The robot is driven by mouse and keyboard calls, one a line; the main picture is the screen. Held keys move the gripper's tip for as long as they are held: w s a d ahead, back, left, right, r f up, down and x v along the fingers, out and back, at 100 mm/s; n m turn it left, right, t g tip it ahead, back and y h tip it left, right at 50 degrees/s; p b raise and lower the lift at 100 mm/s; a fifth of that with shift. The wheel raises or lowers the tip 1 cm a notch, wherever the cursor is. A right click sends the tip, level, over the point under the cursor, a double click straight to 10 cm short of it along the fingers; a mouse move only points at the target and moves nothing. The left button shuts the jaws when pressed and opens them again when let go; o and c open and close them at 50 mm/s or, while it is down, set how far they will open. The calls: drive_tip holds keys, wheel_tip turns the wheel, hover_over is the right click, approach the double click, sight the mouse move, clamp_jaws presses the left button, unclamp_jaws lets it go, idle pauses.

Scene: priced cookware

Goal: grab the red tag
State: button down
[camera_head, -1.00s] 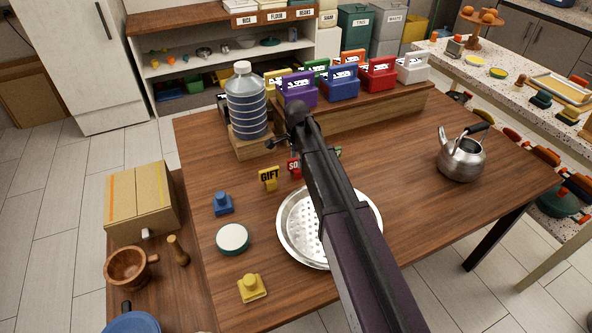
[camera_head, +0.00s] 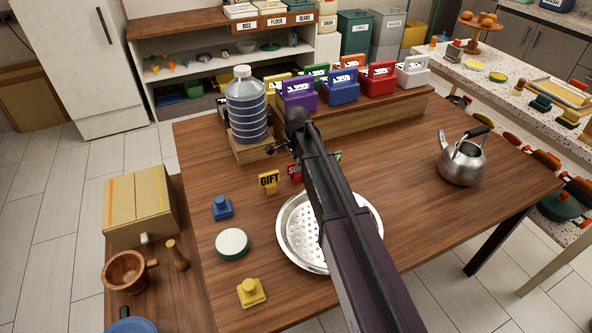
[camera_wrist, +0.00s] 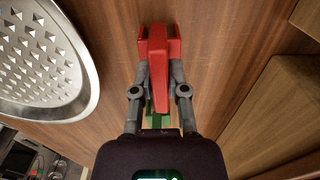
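The red tag (camera_wrist: 158,62) stands out at the upper middle of the wrist view, between the fingertips of my gripper (camera_wrist: 157,75). The fingers are drawn in, with a tip against each side of the tag's wide part. Wood shows beside its narrow end. In the head view the red tag (camera_head: 294,172) stands on the wooden table, right of the yellow GIFT tag (camera_head: 269,182), and is partly hidden by my arm. My fingers are hidden there. A green piece (camera_wrist: 158,121) shows beyond the tag's narrow end in the wrist view.
A perforated metal plate (camera_head: 298,230) lies close by on the table (camera_head: 400,225). A wooden riser (camera_head: 350,118) with coloured caddies and a water bottle (camera_head: 246,105) stand behind. A kettle (camera_head: 462,160) is at the right. Blue (camera_head: 222,208) and yellow (camera_head: 251,292) pieces lie left.

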drive_tip(key=shift+r, duration=0.2)
idle(0.4)
wheel_tip(320, 180, up, 2)
drive_tip(key=p, duration=0.2)
drive_tip(key=shift+r+p, duration=0.1)
drive_tip(key=shift+p, duration=0.2)
drive_tip(key=shift+r+p, duration=0.8)
drive_tip(key=shift+p, duration=0.05)
drive_tip(key=s+a, duration=0.7)
drive_tip(key=s, duration=0.7)
drive_tip(key=shift+a+r+p, duration=0.2)
drive_tip(key=shift+r+p, duration=0.15)
drive_tip(key=shift+r, duration=0.05)
drive_tip(key=shift+s, duration=0.1)
